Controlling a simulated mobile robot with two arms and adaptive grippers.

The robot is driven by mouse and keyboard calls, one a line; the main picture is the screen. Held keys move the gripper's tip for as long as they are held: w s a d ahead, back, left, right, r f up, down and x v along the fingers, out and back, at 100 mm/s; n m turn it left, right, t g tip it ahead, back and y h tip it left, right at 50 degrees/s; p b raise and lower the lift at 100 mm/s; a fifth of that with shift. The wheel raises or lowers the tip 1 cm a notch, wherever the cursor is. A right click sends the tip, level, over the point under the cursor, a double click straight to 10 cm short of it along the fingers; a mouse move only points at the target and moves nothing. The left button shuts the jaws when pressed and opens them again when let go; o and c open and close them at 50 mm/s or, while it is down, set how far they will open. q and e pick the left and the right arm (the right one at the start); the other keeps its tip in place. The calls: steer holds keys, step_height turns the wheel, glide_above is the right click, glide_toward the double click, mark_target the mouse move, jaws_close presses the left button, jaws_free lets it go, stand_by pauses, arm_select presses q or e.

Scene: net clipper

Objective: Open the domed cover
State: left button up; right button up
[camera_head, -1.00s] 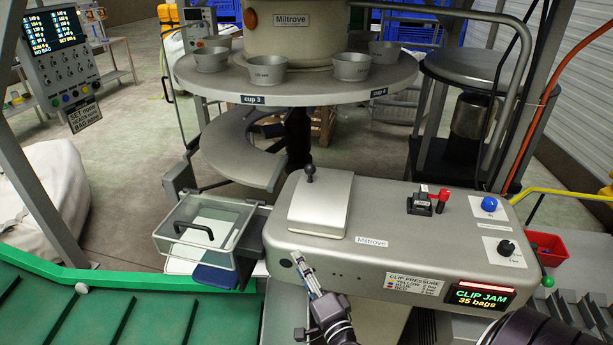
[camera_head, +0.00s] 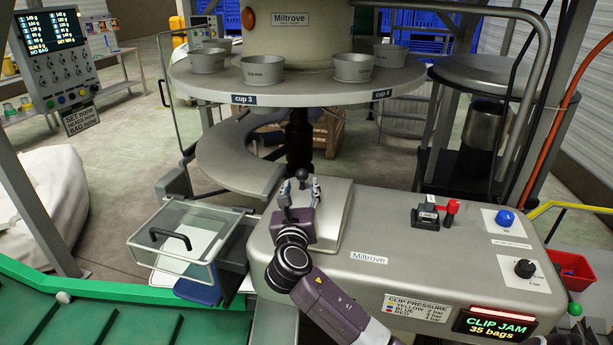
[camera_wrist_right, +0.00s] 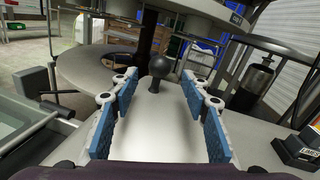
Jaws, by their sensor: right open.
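The silver cover (camera_head: 336,212) lies closed on top of the grey Miltrove clipper housing (camera_head: 400,250). A black ball knob (camera_head: 302,174) stands at its far edge; the knob also shows in the right wrist view (camera_wrist_right: 158,65). My right gripper (camera_head: 300,188) is over the cover, its fingers pointing toward the knob. In the right wrist view, its open blue-padded fingers (camera_wrist_right: 158,80) lie either side of the pale cover, with the knob centred just beyond the tips. Nothing is between the pads. My left gripper is out of view.
A clear box with a black handle (camera_head: 178,240) stands left of the housing. A round table (camera_head: 300,95) with several metal cups is behind. A red lever (camera_head: 452,207), a blue knob (camera_head: 505,217) and a lit CLIP JAM display (camera_head: 497,325) are on the right.

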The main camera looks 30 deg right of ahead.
mark_target(302, 179)
steer(key=x, duration=0.5)
steer(key=shift+w+d, duration=0.25)
steer(key=shift+w, duration=0.15)
steer(key=shift+c, duration=0.4)
steer(key=c, duration=0.7)
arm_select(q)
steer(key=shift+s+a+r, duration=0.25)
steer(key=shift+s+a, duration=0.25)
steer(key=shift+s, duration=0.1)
arm_select(e)
jaws_close()
